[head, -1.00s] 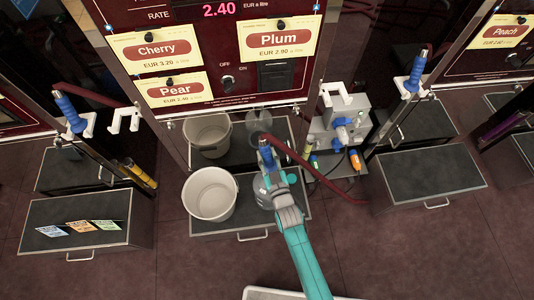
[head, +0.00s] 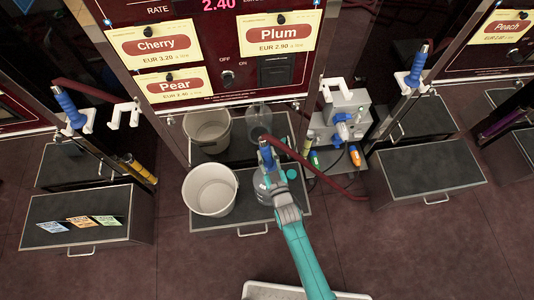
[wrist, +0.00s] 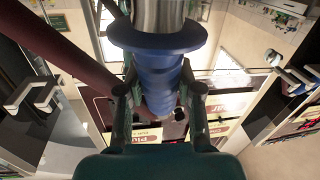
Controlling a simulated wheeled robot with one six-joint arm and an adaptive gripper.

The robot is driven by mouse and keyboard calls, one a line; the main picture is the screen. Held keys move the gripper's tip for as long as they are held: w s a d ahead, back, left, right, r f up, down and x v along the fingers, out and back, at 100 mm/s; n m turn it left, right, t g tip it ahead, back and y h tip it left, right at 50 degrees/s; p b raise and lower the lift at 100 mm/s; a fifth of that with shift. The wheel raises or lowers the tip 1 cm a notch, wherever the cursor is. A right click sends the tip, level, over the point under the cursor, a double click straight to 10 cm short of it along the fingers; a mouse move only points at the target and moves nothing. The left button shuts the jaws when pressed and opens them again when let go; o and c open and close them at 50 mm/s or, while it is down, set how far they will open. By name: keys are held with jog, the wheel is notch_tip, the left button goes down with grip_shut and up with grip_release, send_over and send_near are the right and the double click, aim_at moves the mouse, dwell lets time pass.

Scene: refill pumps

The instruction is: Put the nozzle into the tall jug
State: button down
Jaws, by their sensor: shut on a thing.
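My gripper (head: 272,172) is shut on the blue grip of the nozzle (head: 266,157). In the wrist view the nozzle (wrist: 158,80) sits between the two fingers, with a blue flange and a metal part above it. A dark red hose (head: 318,175) runs from the nozzle to the right. The clear tall jug (head: 261,190) stands on the dark shelf, mostly hidden under my gripper and forearm. The nozzle's tip and the jug's mouth are hidden, so I cannot tell whether the tip is inside or above it.
A white bucket (head: 209,190) stands just left of the jug on the shelf (head: 240,222). The glossy panel behind mirrors both. A grey pump unit (head: 338,125) is at the right. Other nozzles hang at left (head: 68,105) and right (head: 417,68).

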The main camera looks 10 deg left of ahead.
jog(key=shift+f, duration=0.7)
jog(key=c, duration=0.7)
grip_release()
jog(key=shift+f, duration=0.1)
jog(key=v, duration=1.2)
